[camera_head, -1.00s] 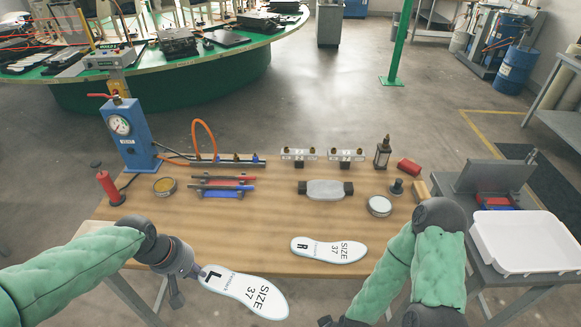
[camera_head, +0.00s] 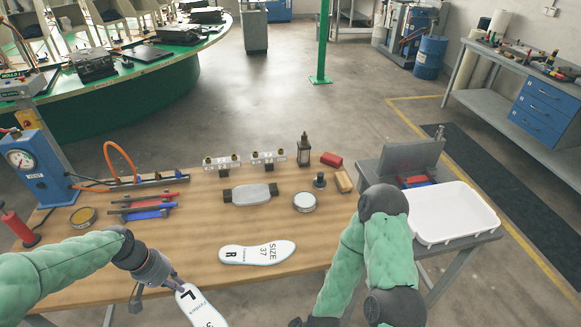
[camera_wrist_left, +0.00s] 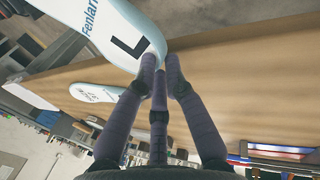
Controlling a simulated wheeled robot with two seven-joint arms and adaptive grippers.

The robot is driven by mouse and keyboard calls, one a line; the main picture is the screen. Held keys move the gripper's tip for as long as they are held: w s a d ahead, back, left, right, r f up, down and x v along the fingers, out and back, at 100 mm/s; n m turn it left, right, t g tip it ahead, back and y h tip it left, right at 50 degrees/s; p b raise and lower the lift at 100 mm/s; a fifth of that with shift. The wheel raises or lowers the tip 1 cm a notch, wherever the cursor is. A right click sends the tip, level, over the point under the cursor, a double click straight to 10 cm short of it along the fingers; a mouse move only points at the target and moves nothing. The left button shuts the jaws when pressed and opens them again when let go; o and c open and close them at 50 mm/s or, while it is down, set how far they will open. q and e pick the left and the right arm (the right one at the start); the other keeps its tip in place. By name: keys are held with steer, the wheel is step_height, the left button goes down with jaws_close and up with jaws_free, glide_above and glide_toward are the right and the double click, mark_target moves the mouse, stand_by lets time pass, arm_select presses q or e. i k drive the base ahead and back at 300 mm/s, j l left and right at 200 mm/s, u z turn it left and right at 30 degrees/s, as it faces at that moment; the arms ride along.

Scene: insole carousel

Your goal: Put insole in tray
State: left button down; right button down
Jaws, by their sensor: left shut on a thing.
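A white insole marked L (camera_head: 192,304) is held by my left gripper (camera_head: 176,283) at the front edge of the table, its lower end cut off by the picture. In the left wrist view the fingers (camera_wrist_left: 160,70) close on the L end of this insole (camera_wrist_left: 107,30). A second insole marked R, size 37 (camera_head: 257,252), lies flat on the wooden table (camera_head: 200,225). It also shows in the left wrist view (camera_wrist_left: 97,93). The white tray (camera_head: 450,213) stands empty on a grey side stand at the right. My right arm hangs before the table; its fingers are not visible.
A grey clamp-like plate (camera_head: 399,157) stands behind the tray. Bare wood surrounds the R insole.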

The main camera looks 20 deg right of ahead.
mark_target(435, 208)
steer(key=k+l, duration=0.1)
steer(key=l, duration=0.5)
steer(key=k+l, duration=0.1)
steer(key=l, duration=0.5)
steer(key=k+l, duration=0.1)
steer(key=l, duration=0.5)
steer(key=k+l, duration=0.1)
steer(key=l, duration=0.45)
steer(key=i+l, duration=0.1)
steer(key=l, duration=1.4)
steer(key=i+l, duration=0.15)
steer(key=l, duration=0.55)
steer(key=i+l, duration=0.35)
steer(key=l, duration=0.1)
